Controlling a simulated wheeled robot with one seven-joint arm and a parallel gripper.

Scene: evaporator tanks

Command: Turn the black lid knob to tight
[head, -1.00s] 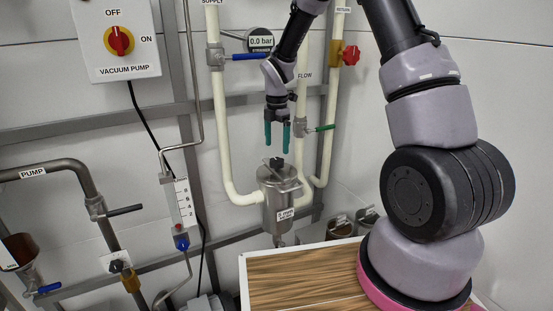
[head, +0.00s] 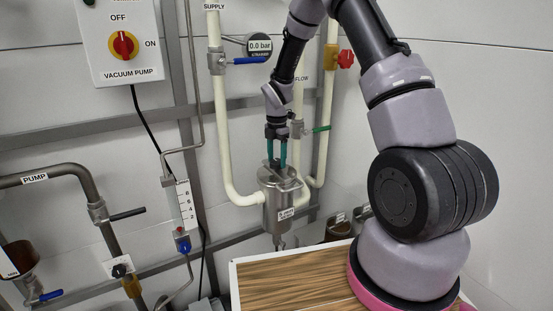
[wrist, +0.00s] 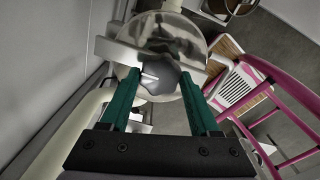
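The black lid knob (wrist: 158,76) sits on the round metal lid (wrist: 180,32) in the wrist view. It is lobed and has a pale pointer mark. In the head view the knob (head: 274,163) is small and partly hidden, on top of the steel canister (head: 280,200). My gripper (wrist: 158,80) points down with one green finger on each side of the knob. Small gaps seem to show between fingers and knob; I cannot tell if either touches. The gripper (head: 276,157) also shows in the head view just above the lid. Tight markings are not readable.
A light bar (wrist: 122,52) crosses the lid beside the knob. White pipes (head: 225,150) flank the canister, with a blue-handled valve (head: 243,61) and a green-handled valve (head: 315,130) nearby. A wood-topped surface (head: 290,280) lies in front. Pink chair-like bars (wrist: 290,115) show at right.

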